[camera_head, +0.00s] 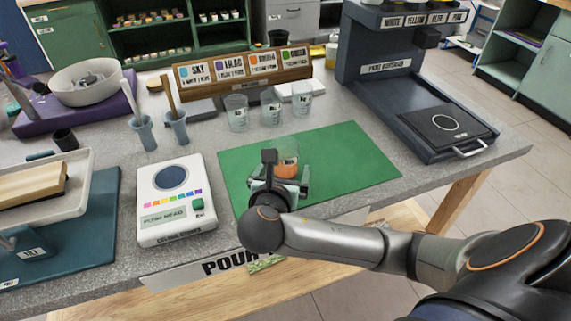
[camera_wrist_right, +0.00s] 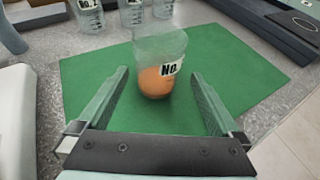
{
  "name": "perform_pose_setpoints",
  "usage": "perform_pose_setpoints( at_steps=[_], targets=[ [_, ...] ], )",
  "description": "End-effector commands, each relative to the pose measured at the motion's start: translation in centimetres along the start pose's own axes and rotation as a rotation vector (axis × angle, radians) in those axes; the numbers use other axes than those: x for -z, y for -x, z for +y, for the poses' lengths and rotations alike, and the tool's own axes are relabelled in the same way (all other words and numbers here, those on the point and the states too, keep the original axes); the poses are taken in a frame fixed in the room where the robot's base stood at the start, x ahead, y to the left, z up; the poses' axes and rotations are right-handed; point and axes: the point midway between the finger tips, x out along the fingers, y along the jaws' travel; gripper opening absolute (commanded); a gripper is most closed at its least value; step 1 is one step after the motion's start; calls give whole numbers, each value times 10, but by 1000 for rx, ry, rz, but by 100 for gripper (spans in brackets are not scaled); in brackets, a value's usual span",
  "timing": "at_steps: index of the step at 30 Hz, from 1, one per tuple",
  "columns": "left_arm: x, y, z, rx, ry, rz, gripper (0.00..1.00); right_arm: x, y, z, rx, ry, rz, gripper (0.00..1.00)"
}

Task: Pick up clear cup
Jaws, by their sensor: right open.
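A clear cup (camera_wrist_right: 160,48) with a "No." label and orange contents at its bottom stands upright on the green mat (camera_wrist_right: 95,72). In the head view, the clear cup (camera_head: 285,150) is partly hidden behind my right gripper (camera_head: 284,182). My right gripper is open; in the right wrist view, its two fingers (camera_wrist_right: 155,95) reach forward on either side of the cup's near side, with gaps between them and the cup. The green mat (camera_head: 355,165) also shows in the head view. My left gripper is not in view.
Several other clear cups (camera_head: 237,112) stand behind the mat, before a wooden colour rack (camera_head: 200,75). A white push-head device (camera_head: 178,225) is left of the mat. A dark paint dispenser (camera_head: 425,125) stands at the right. The mat's right part is clear.

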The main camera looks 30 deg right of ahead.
Motion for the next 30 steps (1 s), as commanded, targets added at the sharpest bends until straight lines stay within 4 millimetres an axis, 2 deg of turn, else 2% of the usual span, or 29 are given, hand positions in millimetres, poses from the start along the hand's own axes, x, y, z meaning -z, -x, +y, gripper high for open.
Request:
perform_pose_setpoints(
  at_steps=[1, 8, 16, 20, 26, 30],
  targets=[
    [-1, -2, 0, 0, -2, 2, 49, 1, -8, 0, 2, 0, -1, 100],
    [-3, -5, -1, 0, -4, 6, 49, 0, -26, 1, 0, -2, -1, 100],
    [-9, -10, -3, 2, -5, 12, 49, 0, -64, 3, 1, -1, 0, 100],
    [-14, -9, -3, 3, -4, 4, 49, -1, -70, 4, -1, -1, 1, 100],
    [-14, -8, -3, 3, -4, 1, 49, -2, -70, 4, -2, -1, 1, 100],
    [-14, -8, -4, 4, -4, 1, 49, -2, -70, 4, -2, -1, 1, 84]
  ],
)
